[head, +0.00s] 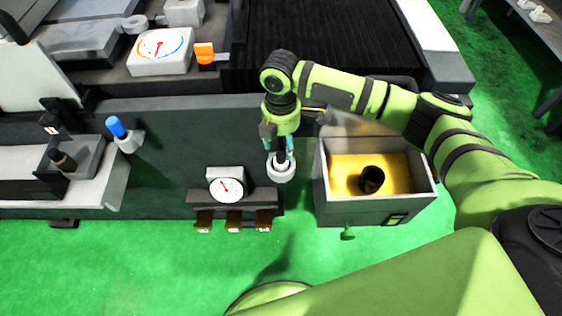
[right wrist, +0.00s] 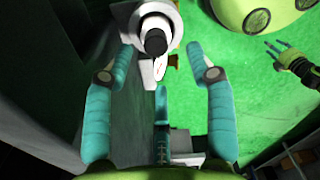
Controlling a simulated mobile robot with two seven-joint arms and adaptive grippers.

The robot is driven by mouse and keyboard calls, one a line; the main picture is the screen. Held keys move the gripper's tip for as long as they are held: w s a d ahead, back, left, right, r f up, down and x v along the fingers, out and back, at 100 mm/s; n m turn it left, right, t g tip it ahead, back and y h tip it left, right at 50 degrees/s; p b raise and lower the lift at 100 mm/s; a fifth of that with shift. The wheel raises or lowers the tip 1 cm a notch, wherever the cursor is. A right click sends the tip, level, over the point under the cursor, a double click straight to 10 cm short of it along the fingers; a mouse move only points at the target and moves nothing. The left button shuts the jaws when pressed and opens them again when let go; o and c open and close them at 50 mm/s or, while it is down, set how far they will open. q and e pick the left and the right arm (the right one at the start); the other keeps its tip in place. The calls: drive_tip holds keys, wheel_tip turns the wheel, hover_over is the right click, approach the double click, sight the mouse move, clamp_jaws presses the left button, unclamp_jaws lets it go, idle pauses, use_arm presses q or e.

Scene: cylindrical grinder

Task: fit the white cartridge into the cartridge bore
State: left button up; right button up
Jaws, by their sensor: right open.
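My right gripper (head: 278,146) points down at the front of the machine, left of the grey box. A white ring-shaped part (head: 281,169), which looks like the white cartridge, shows just under its fingertips. In the right wrist view the teal fingers (right wrist: 162,58) are spread, and the white part (right wrist: 165,22) with a dark round centre lies beyond the tips, apart from them. A dark round opening (head: 372,179), which looks like the cartridge bore, stands in the yellow-floored box. A dark-pronged hand, likely my left gripper (right wrist: 272,52), shows small at the right; its state is unclear.
The grey box (head: 360,212) has raised walls around the yellow floor. A dial gauge (head: 226,187) and brown tabs (head: 234,220) sit left of the gripper. A blue-topped knob (head: 117,128) stands further left.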

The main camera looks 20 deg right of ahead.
sight(281, 154)
drive_tip(key=f, duration=0.4)
drive_tip(key=shift+w+f, duration=0.2)
drive_tip(key=shift+f, duration=0.05)
drive_tip(key=shift+c, duration=0.4)
clamp_jaws()
drive_tip(key=shift+r, duration=0.15)
